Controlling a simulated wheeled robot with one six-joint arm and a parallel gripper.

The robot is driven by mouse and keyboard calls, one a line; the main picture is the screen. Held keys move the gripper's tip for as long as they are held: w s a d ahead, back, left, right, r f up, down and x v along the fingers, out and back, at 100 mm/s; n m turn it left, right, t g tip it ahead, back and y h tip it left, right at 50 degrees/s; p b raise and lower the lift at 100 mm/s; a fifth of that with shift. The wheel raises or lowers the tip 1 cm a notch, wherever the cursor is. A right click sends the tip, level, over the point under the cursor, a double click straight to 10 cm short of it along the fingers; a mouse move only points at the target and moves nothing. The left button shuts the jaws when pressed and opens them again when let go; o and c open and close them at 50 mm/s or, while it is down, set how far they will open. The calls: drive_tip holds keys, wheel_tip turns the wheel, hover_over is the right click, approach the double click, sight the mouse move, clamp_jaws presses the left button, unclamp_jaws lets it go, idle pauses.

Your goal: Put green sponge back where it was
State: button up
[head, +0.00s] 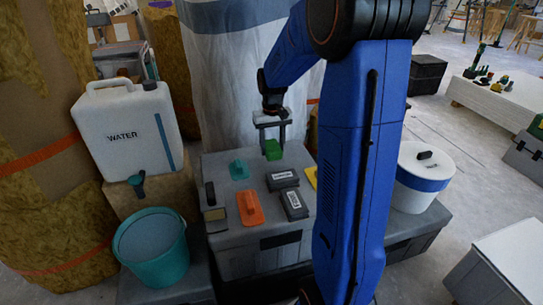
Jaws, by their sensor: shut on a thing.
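A green sponge (273,150) is between the fingers of my gripper (272,138), above the back part of a grey box (240,258). My gripper is shut on the sponge and points down. I cannot tell from this view whether the sponge touches the box top or hangs just over it.
On the box top lie a teal float (239,169), an orange float (250,208), two dark labelled packs (283,180) (294,204) and a yellow item (311,177) partly behind my arm. A water jug (128,125) and teal bucket (152,248) stand left, a white bucket (421,180) right.

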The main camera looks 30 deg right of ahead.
drive_tip(key=shift+d+f, duration=0.1)
drive_tip(key=shift+f, duration=1.8)
drive_tip(key=o, duration=1.1)
